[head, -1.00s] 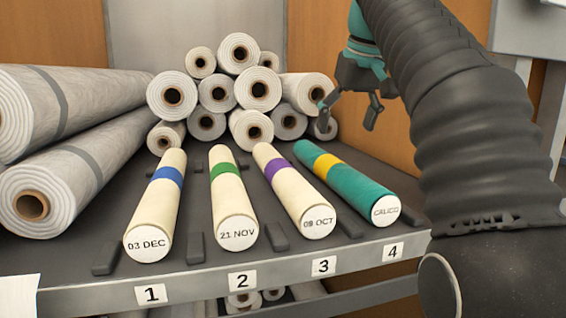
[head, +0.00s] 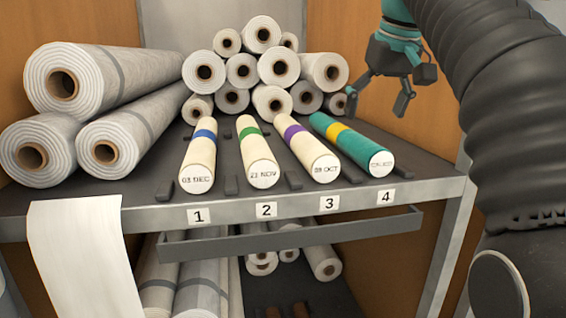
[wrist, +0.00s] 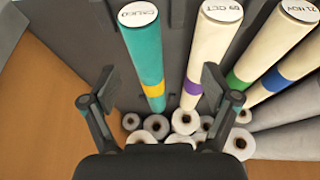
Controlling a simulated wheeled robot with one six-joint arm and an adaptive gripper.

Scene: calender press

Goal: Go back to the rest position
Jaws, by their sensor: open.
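My gripper (head: 376,104) is open and empty, in the air above the right side of the shelf. In the wrist view my gripper (wrist: 158,88) has its fingers spread wide with nothing between them. The teal roll with a yellow band (head: 353,147) lies at place 4, below and apart from the gripper. In the wrist view the teal roll (wrist: 146,52) lies beyond the fingers. Cream rolls lie at place 1 with a blue band (head: 199,160), place 2 with a green band (head: 257,155) and place 3 with a purple band (head: 308,150).
Several pale rolls (head: 240,71) are stacked at the back of the shelf. Large grey-white rolls (head: 100,80) lie at the left. A white sheet (head: 85,255) hangs over the front edge. A wooden side wall (head: 415,150) stands right of the shelf. More rolls lie below.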

